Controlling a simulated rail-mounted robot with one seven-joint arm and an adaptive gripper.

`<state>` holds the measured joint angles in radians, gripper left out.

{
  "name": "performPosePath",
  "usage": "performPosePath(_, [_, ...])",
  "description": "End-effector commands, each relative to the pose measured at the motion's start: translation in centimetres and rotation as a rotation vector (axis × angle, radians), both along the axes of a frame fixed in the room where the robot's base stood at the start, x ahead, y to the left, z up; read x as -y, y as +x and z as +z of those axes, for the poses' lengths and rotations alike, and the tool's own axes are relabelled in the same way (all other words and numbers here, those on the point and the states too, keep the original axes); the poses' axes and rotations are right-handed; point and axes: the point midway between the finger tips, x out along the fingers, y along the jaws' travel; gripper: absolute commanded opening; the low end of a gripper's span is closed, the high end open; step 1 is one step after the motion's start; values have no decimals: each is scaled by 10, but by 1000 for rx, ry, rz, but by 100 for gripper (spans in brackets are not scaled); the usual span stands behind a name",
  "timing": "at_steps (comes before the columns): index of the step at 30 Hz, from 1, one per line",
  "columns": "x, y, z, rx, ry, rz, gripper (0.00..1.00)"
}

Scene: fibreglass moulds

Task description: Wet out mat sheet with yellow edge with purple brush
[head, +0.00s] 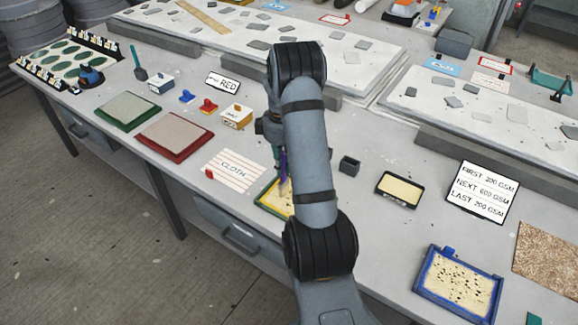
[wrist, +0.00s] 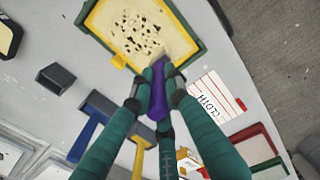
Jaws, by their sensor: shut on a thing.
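The mat sheet with yellow edge (wrist: 112,58) lies on the bench, its pale surface dotted with dark specks and some green along its outer border. In the head view the mat sheet (head: 265,203) is partly hidden by my arm. My gripper (wrist: 156,98) is shut on the purple brush (wrist: 158,98), which also shows in the head view (head: 284,166). The brush's bristle end is at the sheet's near edge in the wrist view; I cannot tell whether it touches.
Red (head: 172,153), green (head: 107,124), black (head: 382,195) and blue-edged (head: 427,291) sheets lie around. A small dark cup (head: 349,165) and a lettered sign (head: 481,191) stand to the right.

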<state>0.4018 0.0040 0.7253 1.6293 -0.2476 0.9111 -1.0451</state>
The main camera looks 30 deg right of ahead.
Motion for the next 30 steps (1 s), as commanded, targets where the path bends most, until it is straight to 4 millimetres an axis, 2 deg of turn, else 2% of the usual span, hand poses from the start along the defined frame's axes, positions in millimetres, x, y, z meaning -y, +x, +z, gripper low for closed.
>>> performPosePath(7, [-4,9,1,-1,1,0,0])
performPosePath(15, [-14,31,0,0,1,1,0])
performPosePath(20, [-16,37,-2,0,1,0,0])
performPosePath(23, [-13,39,-1,0,1,-1,0])
performPosePath(30, [8,46,2,-1,0,-3,0])
